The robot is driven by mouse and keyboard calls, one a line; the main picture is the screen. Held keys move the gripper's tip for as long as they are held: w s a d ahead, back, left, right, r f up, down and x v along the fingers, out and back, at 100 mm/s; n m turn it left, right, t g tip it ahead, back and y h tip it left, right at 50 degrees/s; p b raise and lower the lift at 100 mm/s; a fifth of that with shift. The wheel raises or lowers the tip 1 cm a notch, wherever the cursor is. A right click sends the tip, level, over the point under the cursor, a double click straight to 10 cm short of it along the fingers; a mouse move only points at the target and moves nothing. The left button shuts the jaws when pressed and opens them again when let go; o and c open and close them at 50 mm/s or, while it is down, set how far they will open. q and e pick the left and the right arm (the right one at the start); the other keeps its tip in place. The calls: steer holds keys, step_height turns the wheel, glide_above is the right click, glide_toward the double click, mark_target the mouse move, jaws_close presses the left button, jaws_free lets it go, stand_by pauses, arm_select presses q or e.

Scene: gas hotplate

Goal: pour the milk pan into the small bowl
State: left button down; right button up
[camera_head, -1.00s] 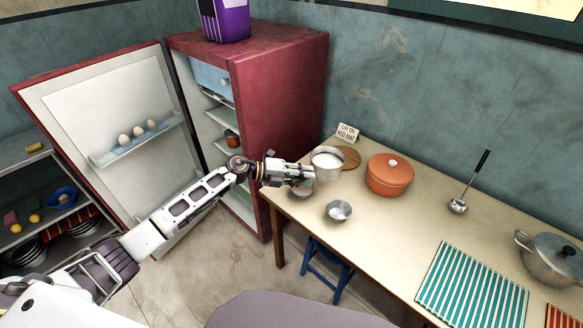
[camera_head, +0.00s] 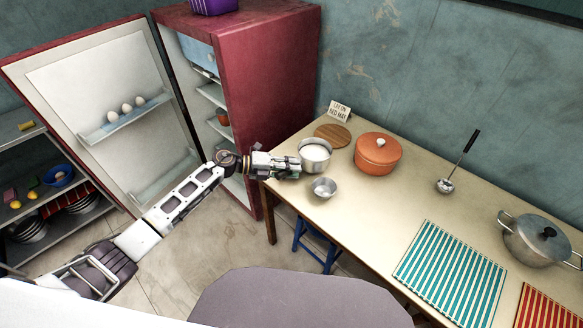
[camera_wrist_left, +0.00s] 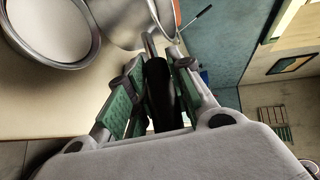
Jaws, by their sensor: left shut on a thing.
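The milk pan (camera_head: 315,165) is a steel pan with white milk in it, at the left end of the table. It looks about upright. My left gripper (camera_head: 296,172) is shut on its dark handle, which lies between the fingers in the left wrist view (camera_wrist_left: 160,92). The small bowl (camera_head: 323,188) is a grey metal bowl on the table, just in front of the pan and apart from it. A steel-rimmed round shape fills the upper left of the wrist view; I cannot tell whether it is the pan's base. The gap between pan and table is unclear. My right gripper is not in view.
An orange lidded pot (camera_head: 377,155) stands right of the pan, a round wooden board (camera_head: 333,134) and a small sign (camera_head: 339,111) behind. A ladle (camera_head: 445,186), a striped green mat (camera_head: 452,270) and a steel pot (camera_head: 535,243) lie further right. The open fridge (camera_head: 262,90) is at left.

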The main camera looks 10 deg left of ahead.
arm_select(q)
steer(key=shift+s+d+r, duration=0.1)
steer(key=shift+s+r, duration=0.05)
steer(key=shift+s+d+r+m+t, duration=0.1)
steer(key=shift+s+d+m+t, duration=0.1)
steer(key=shift+s+m, duration=0.3)
steer(key=shift+s+d+r+m+t, duration=0.1)
steer(key=shift+s+d+m, duration=0.1)
steer(key=shift+s+m, duration=0.25)
stand_by(0.3)
steer(key=shift+s+d+m, duration=0.1)
steer(key=shift+s+m, duration=0.1)
steer(key=shift+m, duration=0.15)
steer(key=shift+s+d+f+m+t+y, duration=0.1)
steer(key=shift+s+d+m+t+y, duration=0.1)
steer(key=shift+m+t+y, duration=0.15)
steer(key=shift+s, duration=0.1)
steer(key=shift+f+m, duration=0.35)
stand_by(0.6)
steer(key=shift+f+b, duration=0.15)
steer(key=shift+b, duration=0.15)
